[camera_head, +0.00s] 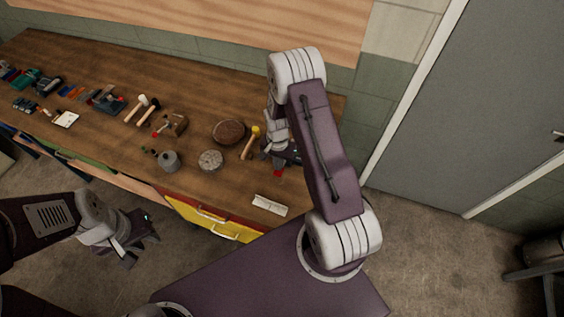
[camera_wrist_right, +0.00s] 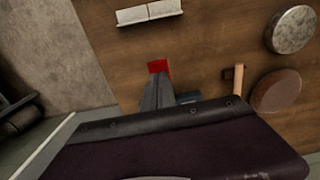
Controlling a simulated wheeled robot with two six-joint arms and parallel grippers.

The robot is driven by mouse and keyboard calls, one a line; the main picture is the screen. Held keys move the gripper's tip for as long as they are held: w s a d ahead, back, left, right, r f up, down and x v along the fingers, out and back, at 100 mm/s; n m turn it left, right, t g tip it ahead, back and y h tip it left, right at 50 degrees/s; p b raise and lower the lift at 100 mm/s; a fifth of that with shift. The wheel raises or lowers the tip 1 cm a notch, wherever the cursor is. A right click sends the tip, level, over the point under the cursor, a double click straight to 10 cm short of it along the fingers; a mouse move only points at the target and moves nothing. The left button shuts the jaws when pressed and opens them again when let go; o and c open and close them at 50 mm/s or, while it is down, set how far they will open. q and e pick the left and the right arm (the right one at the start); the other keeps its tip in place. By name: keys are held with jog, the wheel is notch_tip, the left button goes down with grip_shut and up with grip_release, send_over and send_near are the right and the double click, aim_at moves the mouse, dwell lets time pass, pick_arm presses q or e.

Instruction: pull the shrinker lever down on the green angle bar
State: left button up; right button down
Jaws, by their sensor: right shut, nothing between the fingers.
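A red part (camera_head: 278,173), which looks like the shrinker's lever grip, stands near the bench's right front; it also shows in the right wrist view (camera_wrist_right: 158,66). The dark shrinker body (camera_head: 296,155) is mostly hidden behind my right arm. My right gripper (camera_head: 274,150) is shut and empty beside it; in the wrist view its grey fingers (camera_wrist_right: 157,94) end close to the red part, and I cannot tell if they touch. A pale angle bar (camera_head: 270,205) lies on the bench's front edge, apart from the shrinker. It does not look green. My left gripper (camera_head: 138,248) hangs open and empty before the bench.
A yellow-headed mallet (camera_head: 251,143), a brown round dish (camera_head: 229,131) and a grey disc (camera_head: 210,160) lie left of my right gripper. A grey cylinder (camera_head: 169,161) and several tools stand farther left. The bench (camera_head: 200,115) has bare wood between them.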

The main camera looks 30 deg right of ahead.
jog(key=shift+r+p, duration=1.6)
jog(key=shift+r, duration=0.8)
jog(key=shift+f, duration=0.1)
